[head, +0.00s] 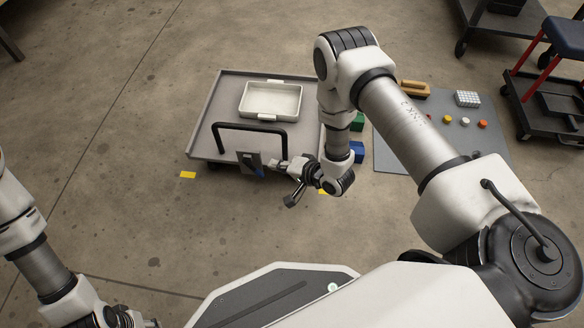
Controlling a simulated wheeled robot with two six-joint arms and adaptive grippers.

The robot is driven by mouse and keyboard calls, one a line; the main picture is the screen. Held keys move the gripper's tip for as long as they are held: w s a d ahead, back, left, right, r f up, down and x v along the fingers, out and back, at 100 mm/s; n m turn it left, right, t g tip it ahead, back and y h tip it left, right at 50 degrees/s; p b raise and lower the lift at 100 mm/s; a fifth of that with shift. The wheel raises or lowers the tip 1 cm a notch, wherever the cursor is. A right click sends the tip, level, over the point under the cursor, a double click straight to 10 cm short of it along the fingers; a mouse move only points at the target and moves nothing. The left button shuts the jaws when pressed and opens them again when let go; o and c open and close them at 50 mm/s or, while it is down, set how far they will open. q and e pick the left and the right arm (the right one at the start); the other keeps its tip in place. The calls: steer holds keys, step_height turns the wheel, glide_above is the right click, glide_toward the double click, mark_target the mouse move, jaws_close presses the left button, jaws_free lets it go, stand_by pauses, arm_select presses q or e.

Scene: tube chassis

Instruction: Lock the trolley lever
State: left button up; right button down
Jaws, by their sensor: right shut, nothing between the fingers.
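The trolley (201,125) is a low grey platform with a raised rim and a black push handle (250,126) at its near side. A small grey box-like fitting (246,159) sits at its near edge below the handle, with a small blue part on its right side. I take this fitting to hold the lever; the lever's own position is too small to tell. My right gripper (273,166) is shut and empty, its tips close beside the fitting's right side. I cannot tell if they touch it. My left arm is at the lower left, its gripper mostly cut off by the frame.
A white tray (271,99) lies on the trolley. Green (357,121) and blue (357,151) blocks stand right of it, partly behind my right arm. A grey mat (400,155) holds small items. Carts stand at the upper right. Floor left of the trolley is clear.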

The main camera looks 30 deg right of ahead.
mark_target(262, 176)
arm_select(q)
steer(key=shift+f+b, duration=0.5)
steer(key=shift+f, duration=0.45)
arm_select(e)
steer(key=shift+w+a+f, duration=0.1)
steer(key=shift+a+f, duration=0.25)
steer(key=shift+a, duration=0.3)
steer(key=shift+a+f, duration=0.35)
steer(key=shift+a, duration=0.25)
arm_select(q)
steer(key=shift+r, duration=0.1)
steer(key=shift+r+p, duration=0.35)
steer(key=shift+p, duration=0.1)
arm_select(e)
steer(key=shift+w+a+f, duration=0.15)
steer(key=shift+a+f, duration=0.05)
steer(key=shift+f, duration=0.2)
arm_select(q)
steer(key=shift+r+p, duration=0.75)
steer(key=shift+p, duration=0.05)
arm_select(e)
steer(key=shift+w+a+f, duration=0.3)
steer(key=shift+a+f, duration=0.15)
steer(key=shift+f, duration=0.05)
steer(key=shift+w+a+f, duration=0.25)
steer(key=shift+a+f, duration=0.15)
steer(key=shift+f, duration=0.2)
steer(key=v, duration=1.2)
